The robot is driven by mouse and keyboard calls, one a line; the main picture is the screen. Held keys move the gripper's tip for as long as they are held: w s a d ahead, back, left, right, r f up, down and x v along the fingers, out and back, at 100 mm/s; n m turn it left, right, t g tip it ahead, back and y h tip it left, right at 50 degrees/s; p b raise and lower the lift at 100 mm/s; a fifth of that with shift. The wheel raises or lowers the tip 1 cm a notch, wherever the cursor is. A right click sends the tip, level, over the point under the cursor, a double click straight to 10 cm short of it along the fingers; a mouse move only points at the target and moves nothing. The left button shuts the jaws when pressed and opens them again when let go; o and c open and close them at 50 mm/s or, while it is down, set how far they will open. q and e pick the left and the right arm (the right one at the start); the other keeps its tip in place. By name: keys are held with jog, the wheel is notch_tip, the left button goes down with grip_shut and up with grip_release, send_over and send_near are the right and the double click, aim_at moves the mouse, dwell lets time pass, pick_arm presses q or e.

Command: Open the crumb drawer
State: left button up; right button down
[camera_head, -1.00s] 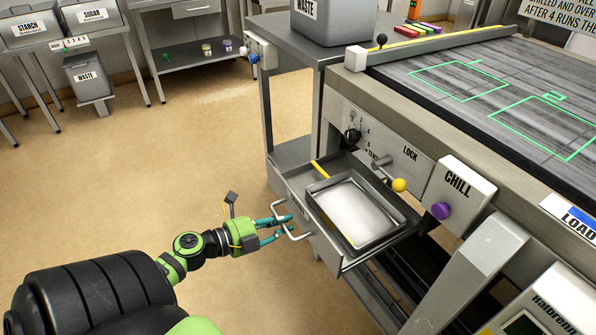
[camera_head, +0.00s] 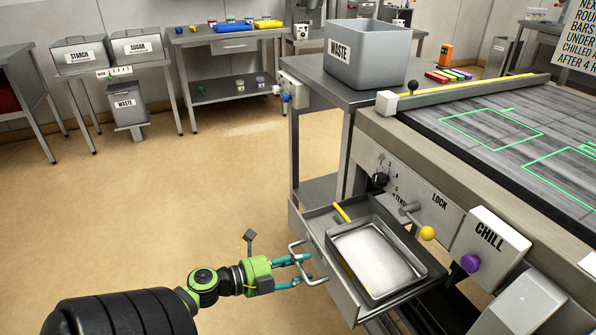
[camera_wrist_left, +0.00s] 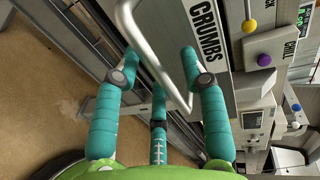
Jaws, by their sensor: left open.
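The crumb drawer (camera_head: 346,298) is a grey metal drawer standing pulled out from under the machine, with a shallow metal tray (camera_head: 428,272) inside it. Its bar handle (camera_head: 294,248) is on the front face. The handle (camera_wrist_left: 141,45) also crosses the left wrist view, in front of the drawer front (camera_wrist_left: 208,55) marked CRUMBS. My left gripper (camera_head: 304,270) is at the handle with its teal fingers spread, open. In the left wrist view the fingers (camera_wrist_left: 160,85) lie on both sides of the handle bar; whether they touch it I cannot tell. My right gripper is not in view.
Above the drawer are a lever with a yellow knob (camera_head: 427,233), a black dial (camera_head: 380,180) and a CHILL box (camera_head: 497,232) with a purple knob. A WASTE bin (camera_head: 365,55) stands on the side table behind. The floor (camera_head: 150,205) left of the drawer is clear.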

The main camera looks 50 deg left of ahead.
pick_arm(q)
jog(key=v, duration=1.2)
